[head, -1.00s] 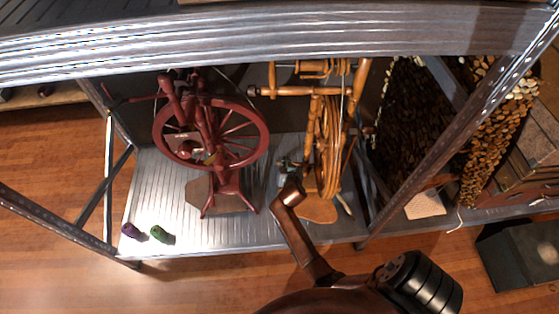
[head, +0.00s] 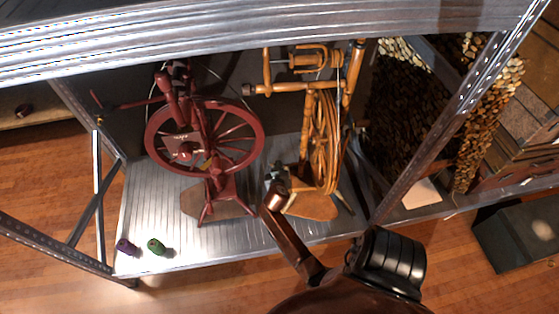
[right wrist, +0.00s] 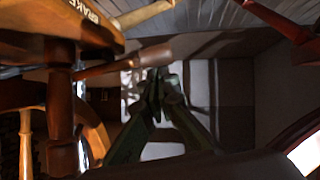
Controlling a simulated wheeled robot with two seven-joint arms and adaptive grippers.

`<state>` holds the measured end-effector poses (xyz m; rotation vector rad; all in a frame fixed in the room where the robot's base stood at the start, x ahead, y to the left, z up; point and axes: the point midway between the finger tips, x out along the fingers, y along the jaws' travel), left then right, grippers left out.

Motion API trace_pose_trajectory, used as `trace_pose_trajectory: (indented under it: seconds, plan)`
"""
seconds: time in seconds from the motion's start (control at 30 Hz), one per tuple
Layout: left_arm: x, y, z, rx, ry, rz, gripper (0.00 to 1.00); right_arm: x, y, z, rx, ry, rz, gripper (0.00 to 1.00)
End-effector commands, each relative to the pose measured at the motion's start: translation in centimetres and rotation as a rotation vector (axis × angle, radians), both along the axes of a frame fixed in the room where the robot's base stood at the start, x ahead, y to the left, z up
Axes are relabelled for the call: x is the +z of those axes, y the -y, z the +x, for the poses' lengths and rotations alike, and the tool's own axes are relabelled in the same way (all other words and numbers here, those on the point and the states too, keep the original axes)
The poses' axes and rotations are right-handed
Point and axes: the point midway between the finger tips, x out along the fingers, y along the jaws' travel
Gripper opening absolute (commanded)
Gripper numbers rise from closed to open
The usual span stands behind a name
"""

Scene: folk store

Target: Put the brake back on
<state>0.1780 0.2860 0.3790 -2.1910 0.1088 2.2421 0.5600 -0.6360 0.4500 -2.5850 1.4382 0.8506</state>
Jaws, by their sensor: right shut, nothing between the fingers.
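A honey-coloured wooden spinning wheel (head: 322,140) stands upright on the metal shelf. A red spinning wheel (head: 205,140) stands to its left. In the right wrist view, a brown wooden part with "BRAKE" lettering (right wrist: 88,14) is at the upper left. A wooden rod with a thicker end (right wrist: 150,55) reaches toward my fingertips; I cannot tell whether they touch. My right gripper (head: 272,170) is in front of the honey wheel's lower left side, and its fingers (right wrist: 160,85) are shut with nothing between them. My left gripper is not in view.
Purple (head: 126,247) and green (head: 157,247) small items lie at the front left of the metal shelf (head: 150,205). A shelf upright (head: 440,130) stands right of the honey wheel. An upper shelf edge (head: 250,45) hangs above. A dark box (head: 515,235) is at the right.

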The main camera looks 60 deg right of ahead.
Motion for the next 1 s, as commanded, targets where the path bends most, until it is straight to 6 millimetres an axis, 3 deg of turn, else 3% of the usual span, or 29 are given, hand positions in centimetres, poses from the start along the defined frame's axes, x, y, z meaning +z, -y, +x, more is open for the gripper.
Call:
trace_pose_trajectory:
  seconds: [0.77, 0.87, 1.0]
  plan:
    - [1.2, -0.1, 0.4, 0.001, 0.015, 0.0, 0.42, 1.8, -0.1, 0.1, 0.001, 0.001, 0.001, 0.0]
    - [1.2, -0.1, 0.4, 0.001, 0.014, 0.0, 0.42, 2.4, -0.1, 0.2, 0.001, 0.003, 0.0, 0.0]
    - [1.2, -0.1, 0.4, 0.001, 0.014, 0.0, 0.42, 4.7, -0.1, 0.3, 0.002, 0.007, 0.0, 0.0]
